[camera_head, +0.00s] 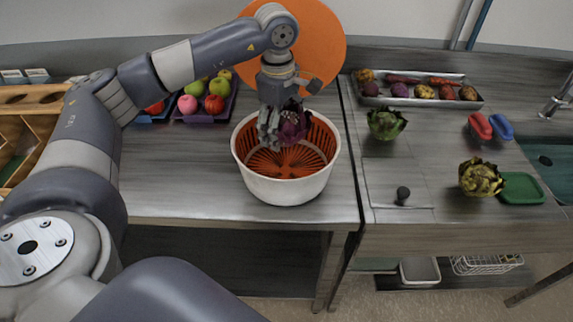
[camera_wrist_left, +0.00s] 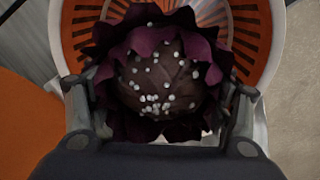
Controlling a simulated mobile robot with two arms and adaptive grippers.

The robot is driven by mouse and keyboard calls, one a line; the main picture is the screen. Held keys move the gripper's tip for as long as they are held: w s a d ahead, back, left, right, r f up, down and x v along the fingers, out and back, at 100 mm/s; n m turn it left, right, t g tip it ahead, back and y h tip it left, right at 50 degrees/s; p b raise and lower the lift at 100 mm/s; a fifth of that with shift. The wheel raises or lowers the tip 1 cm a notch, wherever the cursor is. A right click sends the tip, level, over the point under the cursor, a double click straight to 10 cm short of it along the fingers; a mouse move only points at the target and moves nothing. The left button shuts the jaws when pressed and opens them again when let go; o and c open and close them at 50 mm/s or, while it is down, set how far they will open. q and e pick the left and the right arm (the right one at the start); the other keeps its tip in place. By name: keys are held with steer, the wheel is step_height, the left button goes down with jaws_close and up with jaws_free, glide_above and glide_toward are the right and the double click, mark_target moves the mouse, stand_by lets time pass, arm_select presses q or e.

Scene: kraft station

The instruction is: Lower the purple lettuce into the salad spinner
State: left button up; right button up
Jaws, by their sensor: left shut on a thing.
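The salad spinner (camera_head: 285,190) is a white bowl with an orange slotted basket (camera_head: 318,150) inside, standing on the counter. The purple lettuce (camera_head: 293,125) is dark purple and leafy, held over the right-centre part of the basket. My left gripper (camera_head: 270,135) points down over the spinner and is shut on the lettuce. In the left wrist view the purple lettuce (camera_wrist_left: 165,75), dotted with white drops, sits between the two fingers, with the orange basket (camera_wrist_left: 245,30) behind it. I cannot tell whether the lettuce touches the basket. My right gripper is not in view.
An orange disc (camera_head: 325,50) stands behind the spinner. A purple crate of fruit (camera_head: 230,105) is to the left. At right are a green lettuce (camera_head: 385,123), a yellowish-green one (camera_head: 480,178), a vegetable tray (camera_head: 425,103), a green board (camera_head: 522,188) and a sink (camera_head: 552,165).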

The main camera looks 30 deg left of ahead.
mark_target(283, 169)
arm_select(q)
steer(key=shift+f+b, duration=1.4)
steer(key=shift+f, duration=0.6)
steer(key=shift+f+b, duration=0.65)
steer(key=shift+f, duration=0.25)
steer(key=shift+f, duration=0.25)
steer(key=shift+f+b, duration=1.05)
steer(key=shift+f, duration=0.15)
steer(key=shift+f+b, duration=0.8)
steer(key=shift+f, duration=0.25)
steer(key=o, duration=1.2)
